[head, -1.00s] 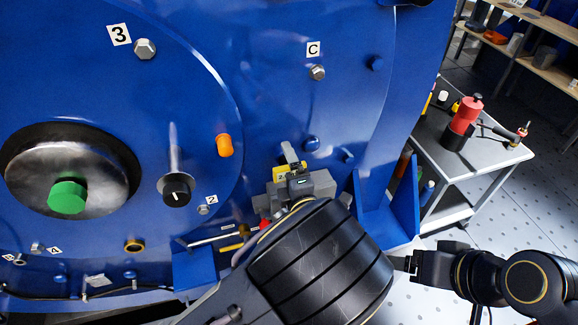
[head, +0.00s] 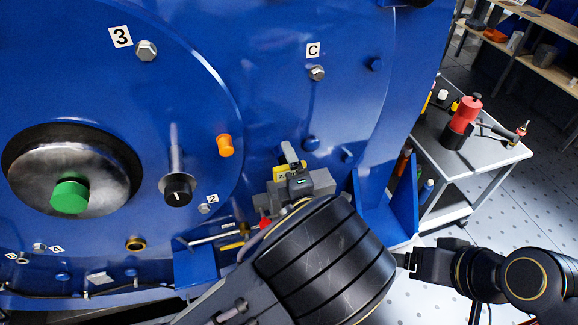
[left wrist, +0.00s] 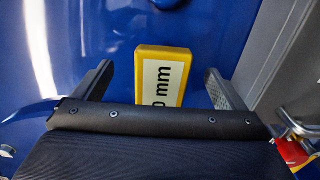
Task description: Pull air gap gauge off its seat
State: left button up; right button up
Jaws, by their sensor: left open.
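The air gap gauge (left wrist: 163,78) is a yellow block with a white label ending in "0 mm". In the left wrist view it stands between the two fingers of my left gripper (left wrist: 159,72), with a visible space on each side. Its lower end and seat are hidden behind the gripper body. In the head view a yellow patch of the gauge (head: 280,170) shows just beyond my left gripper (head: 291,162), which is at the blue motor face (head: 270,100). My right gripper (head: 411,262) hangs empty at the lower right; its finger opening is too small to judge.
A blue bracket (head: 388,205) stands just right of the left gripper. Loose tools (head: 232,243) lie on a blue ledge to its lower left. A grey cart (head: 480,160) with a red tool (head: 464,118) stands farther right. The floor beside the cart is clear.

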pick_arm(q)
jog(key=shift+c, duration=0.2)
jog(key=c, duration=1.9)
jog(key=shift+p+v, duration=1.5)
jog(key=shift+v, duration=1.45)
jog(key=shift+c, duration=0.2)
